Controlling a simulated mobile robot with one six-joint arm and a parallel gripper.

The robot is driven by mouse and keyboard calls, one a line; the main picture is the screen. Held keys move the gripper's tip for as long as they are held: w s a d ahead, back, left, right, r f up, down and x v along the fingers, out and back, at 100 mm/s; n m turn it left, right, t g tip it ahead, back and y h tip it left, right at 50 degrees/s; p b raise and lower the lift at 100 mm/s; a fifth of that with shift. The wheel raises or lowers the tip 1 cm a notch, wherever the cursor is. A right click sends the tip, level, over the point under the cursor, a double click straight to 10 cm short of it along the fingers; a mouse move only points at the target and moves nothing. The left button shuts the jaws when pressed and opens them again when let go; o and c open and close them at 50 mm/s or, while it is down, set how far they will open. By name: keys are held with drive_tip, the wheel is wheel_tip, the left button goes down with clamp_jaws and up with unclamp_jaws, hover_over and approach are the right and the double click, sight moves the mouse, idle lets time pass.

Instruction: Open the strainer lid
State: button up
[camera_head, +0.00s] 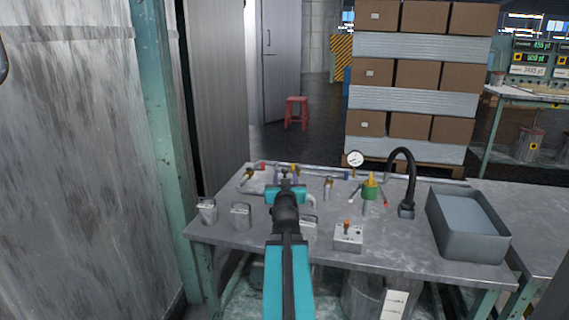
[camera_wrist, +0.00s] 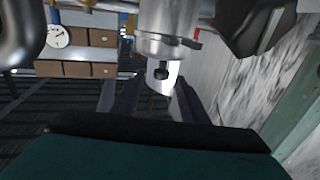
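A shiny metal cylinder (camera_wrist: 166,22), which looks like the strainer, shows at the top centre of the wrist view, which appears upside down. It has a flange or lid rim (camera_wrist: 166,46) with a small dark knob (camera_wrist: 162,72) at its end. My gripper (camera_wrist: 143,90) has its two dark fingers apart, with nothing visibly held. The knob is just ahead of the fingers, nearer the right one in the picture; contact cannot be told. In the head view my gripper (camera_head: 286,188) is over the bench's middle and my arm hides what is behind it, likely the strainer.
The grey bench (camera_head: 260,228) carries a gauge (camera_head: 355,159), a black hose (camera_head: 402,165), a grey bin (camera_head: 470,240), a switch box (camera_head: 348,236) and metal canisters (camera_head: 241,216). Stacked cartons (camera_head: 418,75) stand behind. A teal post (camera_head: 165,120) and wall stand left.

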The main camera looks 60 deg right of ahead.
drive_tip(key=p, duration=0.3)
drive_tip(key=shift+w+d, duration=0.15)
drive_tip(key=shift+w, duration=0.1)
drive_tip(key=shift+x, duration=4.05)
clamp_jaws()
